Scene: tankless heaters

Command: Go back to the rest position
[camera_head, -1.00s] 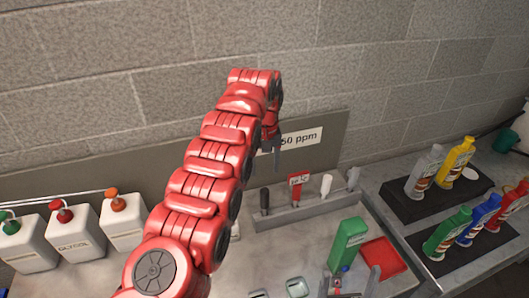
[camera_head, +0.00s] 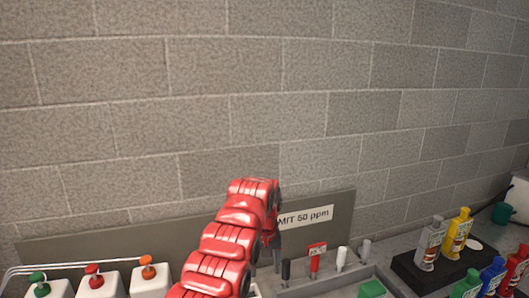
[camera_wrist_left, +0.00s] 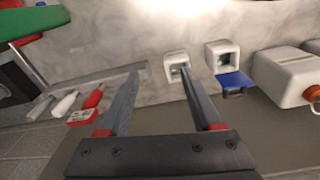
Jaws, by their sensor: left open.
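My left arm, red and segmented, rises from the bottom of the head view. Its gripper (camera_head: 275,255) is partly hidden behind the last arm link, in front of the wall board. In the left wrist view the left gripper (camera_wrist_left: 160,75) has its two fingers spread apart with nothing held between them. Past the fingers lie two small white open containers, one (camera_wrist_left: 176,62) near the right fingertip and one (camera_wrist_left: 222,52) with a blue flap. My right gripper is not in view.
White jugs with green, red and orange caps (camera_head: 95,285) stand at lower left. A grey rack (camera_head: 330,283) holds several upright tools. A green object (camera_head: 372,289) shows at the bottom edge. Bottles (camera_head: 430,245) stand at right. A board (camera_head: 150,243) with a "50 ppm" label leans by the block wall.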

